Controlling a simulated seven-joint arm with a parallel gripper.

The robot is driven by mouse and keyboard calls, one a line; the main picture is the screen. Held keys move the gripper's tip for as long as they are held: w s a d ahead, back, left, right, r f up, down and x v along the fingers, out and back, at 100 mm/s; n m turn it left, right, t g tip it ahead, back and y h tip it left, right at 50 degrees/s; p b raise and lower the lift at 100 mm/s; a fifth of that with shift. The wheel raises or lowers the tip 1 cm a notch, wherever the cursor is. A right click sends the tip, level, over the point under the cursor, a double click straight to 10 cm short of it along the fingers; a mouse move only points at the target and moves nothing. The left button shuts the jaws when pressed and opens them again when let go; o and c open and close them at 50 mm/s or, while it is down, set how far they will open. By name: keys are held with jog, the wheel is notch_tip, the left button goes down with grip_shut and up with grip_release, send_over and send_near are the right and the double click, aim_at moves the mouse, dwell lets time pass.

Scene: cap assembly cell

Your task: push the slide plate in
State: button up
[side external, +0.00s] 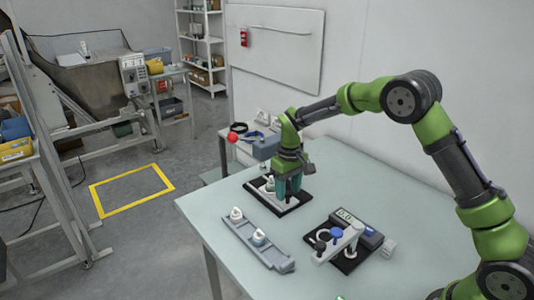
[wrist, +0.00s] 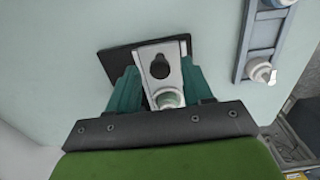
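A pale slide plate (wrist: 147,57) with a dark keyhole-shaped opening lies on a black base (wrist: 115,62) in the wrist view. A whitish-green round part (wrist: 170,97) shows at its near end, partly hidden by my gripper. My gripper (wrist: 161,76) has its two teal fingers apart, one on each side of the slide plate. I cannot tell whether they touch it. In the side view my gripper (side external: 288,187) points down over the black base (side external: 282,207) at the back of the table, and the fingers hide much of the plate.
A black fixture (side external: 349,262) with a display and dark and blue knobs stands to the right. The table (side external: 205,205) is clear at its left corner.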

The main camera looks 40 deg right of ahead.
notch_tip(320, 180, up, 17)
dwell(0.6)
jog(key=shift+f, duration=0.1)
